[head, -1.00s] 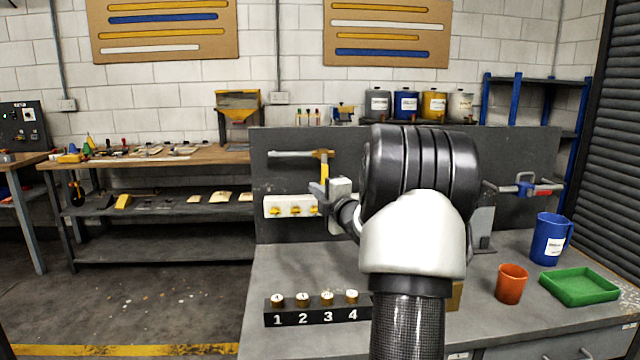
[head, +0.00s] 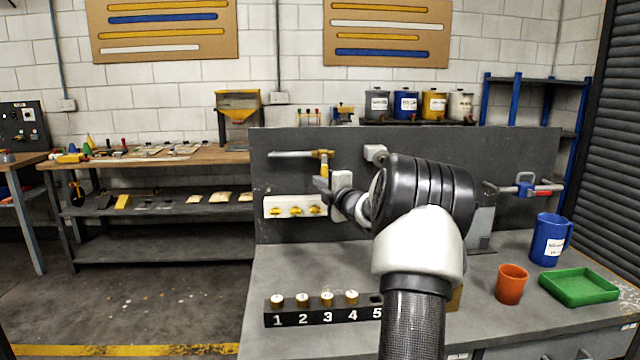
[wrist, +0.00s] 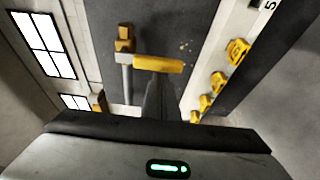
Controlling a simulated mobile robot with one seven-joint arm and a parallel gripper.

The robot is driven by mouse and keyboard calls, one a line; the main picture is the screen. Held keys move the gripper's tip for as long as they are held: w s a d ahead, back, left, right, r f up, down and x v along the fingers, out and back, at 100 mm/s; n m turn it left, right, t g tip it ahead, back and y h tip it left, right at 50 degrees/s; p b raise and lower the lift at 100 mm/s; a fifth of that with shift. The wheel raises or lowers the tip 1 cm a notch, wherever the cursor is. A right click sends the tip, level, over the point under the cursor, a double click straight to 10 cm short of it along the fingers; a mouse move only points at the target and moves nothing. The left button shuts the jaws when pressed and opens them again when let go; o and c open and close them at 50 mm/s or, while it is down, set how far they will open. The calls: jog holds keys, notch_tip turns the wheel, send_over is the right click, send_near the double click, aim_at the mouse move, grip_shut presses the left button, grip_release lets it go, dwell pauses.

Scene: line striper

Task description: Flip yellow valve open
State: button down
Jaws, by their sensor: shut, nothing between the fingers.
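The yellow valve lever (head: 324,168) sits on a grey pipe (head: 290,154) that runs along the dark back panel. In the head view the lever hangs down from the pipe. In the wrist view the lever (wrist: 158,64) reaches across from the pipe (wrist: 126,75), just beyond my dark fingers (wrist: 154,98). My gripper (head: 325,188) is shut and empty, close beside the lever's lower end. I cannot tell whether it touches the lever. My wrist and forearm cover part of the panel to the right.
A white strip with several yellow knobs (head: 296,212) is mounted below the pipe. A numbered black block (head: 320,312) with brass pieces stands on the bench. An orange cup (head: 511,284), blue jug (head: 547,240) and green tray (head: 579,287) are at right. The bench's left middle is clear.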

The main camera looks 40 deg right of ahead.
jog(key=shift+s+d+n, duration=0.2)
jog(key=shift+d+n, duration=0.1)
jog(key=shift+n, duration=0.2)
jog(key=s+d+r+n+g+h+p, duration=0.2)
jog(key=d+r+n+g, duration=0.3)
jog(key=n, duration=0.8)
jog(key=shift+s+d+r+g+h, duration=0.15)
jog(key=shift+s+d+g+h, duration=0.15)
jog(key=shift+s+d+h, duration=0.5)
jog(key=shift+s+a+r+n, duration=0.1)
jog(key=shift+a+r+n, duration=0.05)
jog(key=shift+n, duration=0.15)
dwell(0.4)
